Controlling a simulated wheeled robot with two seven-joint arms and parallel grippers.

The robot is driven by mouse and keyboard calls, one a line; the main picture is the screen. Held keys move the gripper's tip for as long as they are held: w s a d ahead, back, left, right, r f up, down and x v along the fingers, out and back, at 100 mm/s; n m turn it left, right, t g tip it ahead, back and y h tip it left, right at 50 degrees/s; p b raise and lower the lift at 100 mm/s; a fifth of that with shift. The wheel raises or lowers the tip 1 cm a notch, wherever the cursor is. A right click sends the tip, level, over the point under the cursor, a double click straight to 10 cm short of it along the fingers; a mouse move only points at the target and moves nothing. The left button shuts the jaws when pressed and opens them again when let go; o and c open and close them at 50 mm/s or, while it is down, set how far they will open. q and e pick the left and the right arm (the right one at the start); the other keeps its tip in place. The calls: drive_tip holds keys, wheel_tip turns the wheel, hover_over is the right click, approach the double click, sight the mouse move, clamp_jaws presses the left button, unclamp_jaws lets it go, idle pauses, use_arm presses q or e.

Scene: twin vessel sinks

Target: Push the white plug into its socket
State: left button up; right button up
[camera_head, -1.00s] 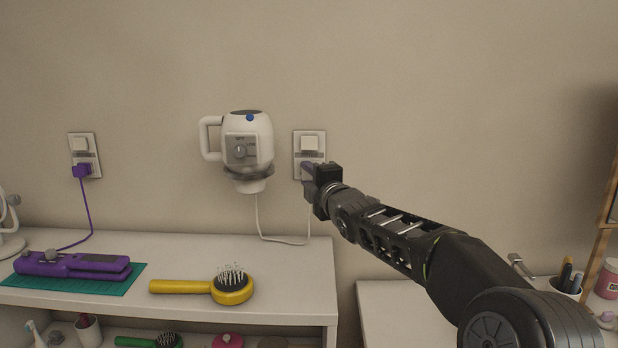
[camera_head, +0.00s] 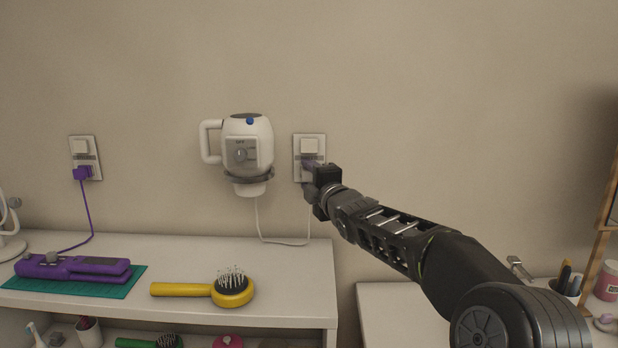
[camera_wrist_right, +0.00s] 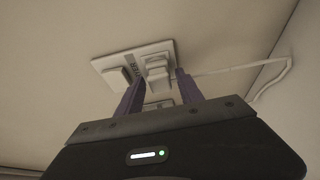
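The white plug (camera_wrist_right: 158,74) is at the wall plate in the right wrist view, with its white cord leading off to the right. The plate (camera_wrist_right: 104,66) carries a switch and the socket; the plug covers the socket, and I cannot tell how deep it sits. My right gripper (camera_wrist_right: 160,80) has its two purple fingers spread, one either side of the plug, with small gaps showing. In the head view the right gripper (camera_head: 313,168) is in front of the lower part of the plate (camera_head: 299,143) and hides most of the plug. My left gripper is not in view.
A white wall-mounted dryer (camera_head: 247,145) hangs left of the plate, its cord looping below. A second plate (camera_head: 92,143) at left holds a purple plug (camera_head: 82,173). A yellow brush (camera_head: 182,289) and purple straightener (camera_head: 70,267) lie on the white shelf (camera_head: 200,255).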

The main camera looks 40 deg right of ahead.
drive_tip(key=shift+o, duration=0.8)
drive_tip(key=shift+s, duration=0.1)
drive_tip(key=b+v, duration=0.1)
drive_tip(key=v, duration=0.6)
drive_tip(key=shift+s, duration=0.3)
drive_tip(key=shift+a, duration=0.15)
drive_tip(key=s+a+b, duration=0.5)
drive_tip(key=s+a, duration=0.1)
drive_tip(key=s, duration=0.2)
drive_tip(key=shift+b, duration=0.35)
